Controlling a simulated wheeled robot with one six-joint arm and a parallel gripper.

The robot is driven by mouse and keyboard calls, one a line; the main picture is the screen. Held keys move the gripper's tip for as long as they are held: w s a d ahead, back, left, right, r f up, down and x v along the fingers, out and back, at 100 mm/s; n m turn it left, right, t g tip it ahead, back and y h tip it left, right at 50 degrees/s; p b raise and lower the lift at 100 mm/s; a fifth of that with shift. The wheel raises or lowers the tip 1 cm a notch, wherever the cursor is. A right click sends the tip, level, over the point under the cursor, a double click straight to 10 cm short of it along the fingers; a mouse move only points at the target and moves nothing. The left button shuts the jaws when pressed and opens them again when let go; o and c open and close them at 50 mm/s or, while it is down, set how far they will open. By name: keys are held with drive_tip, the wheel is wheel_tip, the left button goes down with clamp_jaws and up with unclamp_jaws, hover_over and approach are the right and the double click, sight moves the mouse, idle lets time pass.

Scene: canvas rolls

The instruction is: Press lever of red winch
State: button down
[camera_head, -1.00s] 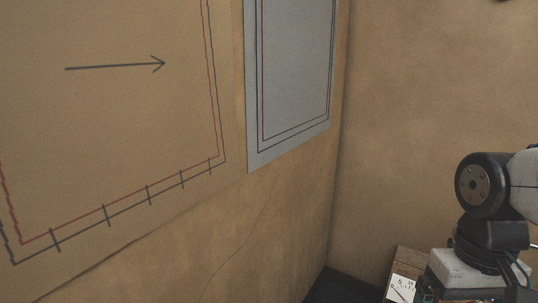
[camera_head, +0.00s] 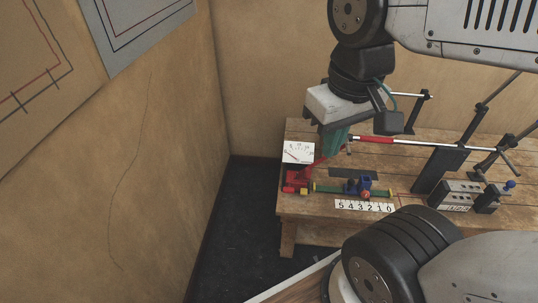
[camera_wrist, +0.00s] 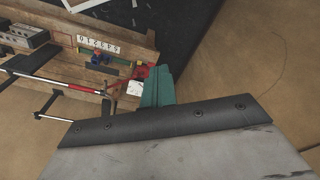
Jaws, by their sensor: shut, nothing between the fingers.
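The red winch (camera_head: 297,179) sits at the left end of the wooden bench, beside a white dial card. A thin red bar, which looks like its lever, rises from it toward the right, partly behind my fingers. In the wrist view the red winch (camera_wrist: 141,76) lies just beyond the fingertips, partly covered. My gripper (camera_head: 331,150), with teal fingers, is shut and empty, pointing down above and slightly right of the winch. It also shows in the wrist view (camera_wrist: 157,88). I cannot tell whether the fingers touch the lever.
The wooden bench (camera_head: 300,208) holds a blue carriage (camera_head: 362,186) on a green bar, a number strip (camera_head: 364,206), a dial card (camera_head: 298,152), a red-and-white rod (camera_head: 376,140) and a grey block (camera_head: 455,194). The wall is close on the left; dark floor lies between.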

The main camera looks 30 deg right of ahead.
drive_tip(key=w+a+f+m+y, duration=0.2)
drive_tip(key=w+f+y, duration=0.1)
drive_tip(key=w+f, duration=0.7)
drive_tip(key=w+a+f+m+y, duration=0.3)
drive_tip(key=w+f, duration=0.4)
drive_tip(key=w, duration=0.4)
drive_tip(key=w+d+f+m+t+h, duration=0.1)
drive_tip(key=w+d+f+h, duration=0.1)
drive_tip(key=w+d+f, duration=0.3)
drive_tip(key=w+d+f+m+t+h, duration=0.1)
drive_tip(key=w+d+f+t, duration=0.15)
drive_tip(key=f, duration=0.45)
drive_tip(key=s+d+f+g+h, duration=0.2)
drive_tip(key=d+f+h, duration=0.1)
drive_tip(key=d, duration=0.5)
drive_tip(key=shift+d+f+h, duration=0.25)
drive_tip(key=shift+f+h, duration=0.1)
drive_tip(key=shift+h, duration=0.55)
drive_tip(key=shift+f, duration=0.15)
